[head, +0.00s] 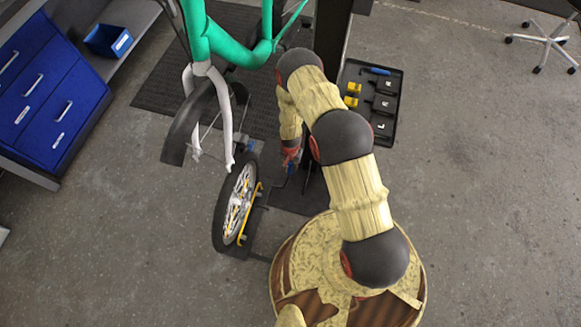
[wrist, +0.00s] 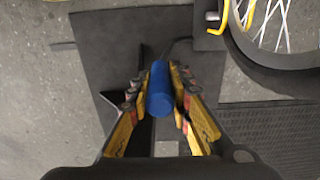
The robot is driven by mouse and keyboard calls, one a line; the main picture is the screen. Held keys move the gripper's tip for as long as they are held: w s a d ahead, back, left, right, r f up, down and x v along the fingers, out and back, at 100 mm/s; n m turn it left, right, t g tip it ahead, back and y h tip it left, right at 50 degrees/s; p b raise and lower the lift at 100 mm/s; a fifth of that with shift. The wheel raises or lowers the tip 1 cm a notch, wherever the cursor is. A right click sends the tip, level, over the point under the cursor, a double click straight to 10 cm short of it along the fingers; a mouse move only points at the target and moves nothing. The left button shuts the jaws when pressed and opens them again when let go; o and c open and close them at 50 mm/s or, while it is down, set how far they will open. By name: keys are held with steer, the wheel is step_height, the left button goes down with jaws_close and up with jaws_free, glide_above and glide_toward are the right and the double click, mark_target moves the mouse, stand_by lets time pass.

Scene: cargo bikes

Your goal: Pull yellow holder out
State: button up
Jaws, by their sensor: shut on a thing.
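The yellow holder (head: 249,213) is a thin yellow frame along the right side of the wheel (head: 234,200) on its dark stand. In the wrist view a piece of the yellow holder (wrist: 222,18) shows at the top, beside the tyre. My gripper (wrist: 160,92) is shut on a blue cylindrical handle (wrist: 160,85), pointing down over a dark base plate. In the head view my gripper (head: 291,158) is to the right of the wheel, partly hidden by my arm. I cannot tell how the handle joins the yellow holder.
A green bike frame (head: 232,45) with a grey fork (head: 215,100) hangs above the wheel. A black tool tray (head: 385,128) lies at right. A blue drawer cabinet (head: 45,95) stands at left. The floor at lower left and right is clear.

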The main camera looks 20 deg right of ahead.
jaws_close()
stand_by(0.3)
steer(key=s+d, duration=0.1)
steer(key=d, duration=0.1)
steer(key=s+d, duration=0.1)
steer(key=d, duration=0.1)
steer(key=shift+s+p, duration=0.35)
steer(key=shift+s, duration=0.05)
steer(key=o, duration=0.7)
jaws_free()
steer(key=shift+r, duration=0.1)
step_height(320, 180, up, 12)
steer(key=shift+f, duration=0.1)
